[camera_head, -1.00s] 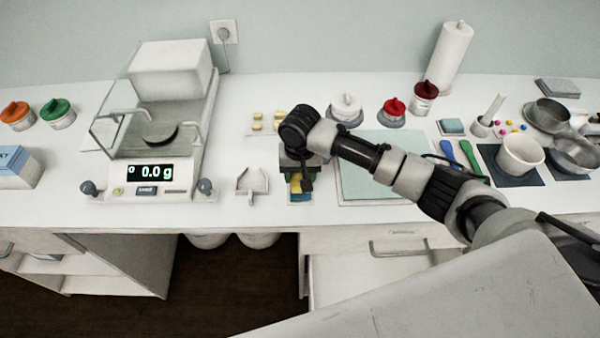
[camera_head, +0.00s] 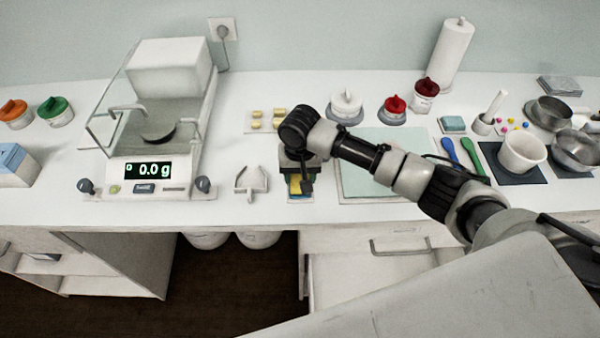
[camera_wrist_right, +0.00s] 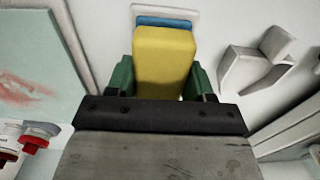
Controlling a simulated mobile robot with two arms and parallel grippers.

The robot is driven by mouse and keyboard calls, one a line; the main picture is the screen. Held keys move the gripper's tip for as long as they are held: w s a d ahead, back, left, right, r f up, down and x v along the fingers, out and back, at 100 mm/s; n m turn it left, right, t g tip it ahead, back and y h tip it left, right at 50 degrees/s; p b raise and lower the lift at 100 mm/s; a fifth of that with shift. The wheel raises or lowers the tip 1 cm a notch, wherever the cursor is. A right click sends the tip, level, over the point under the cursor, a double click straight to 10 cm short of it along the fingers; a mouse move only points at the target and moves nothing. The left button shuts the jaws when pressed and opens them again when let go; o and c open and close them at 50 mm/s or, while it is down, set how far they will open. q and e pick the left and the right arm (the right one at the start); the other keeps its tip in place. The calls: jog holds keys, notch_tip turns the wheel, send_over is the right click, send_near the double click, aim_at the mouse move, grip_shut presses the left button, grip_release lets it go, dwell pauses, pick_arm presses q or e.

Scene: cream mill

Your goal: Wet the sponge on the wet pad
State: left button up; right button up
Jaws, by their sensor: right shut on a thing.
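The yellow sponge (camera_wrist_right: 163,62) is held between the green fingers of my right gripper (camera_wrist_right: 160,82) in the right wrist view. In the head view my right gripper (camera_head: 299,182) points down at the counter's front, with the sponge (camera_head: 295,184) partly hidden under it. The blue wet pad (camera_wrist_right: 166,21) shows just past the sponge, on a white base (camera_wrist_right: 166,8). In the head view the pad (camera_head: 302,197) is mostly covered. The sponge is over or on the pad; I cannot tell if they touch. My left gripper is not in view.
A white forked holder (camera_head: 251,182) stands left of the pad, and beyond it the balance (camera_head: 160,190) reads 0.0 g. A pale green board (camera_head: 370,180) lies close on the right under my arm. A small tray of yellow pieces (camera_head: 262,129) lies behind.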

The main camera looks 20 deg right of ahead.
jog(key=shift+f, duration=0.5)
dwell(0.3)
jog(key=shift+s+f+p, duration=0.15)
jog(key=shift+f+p, duration=0.05)
jog(key=shift+p, duration=0.2)
dwell(2.0)
notch_tip(320, 180, up, 2)
jog(key=shift+p, duration=1.15)
notch_tip(320, 180, up, 5)
jog(key=p, duration=0.6)
jog(key=shift+r, duration=0.2)
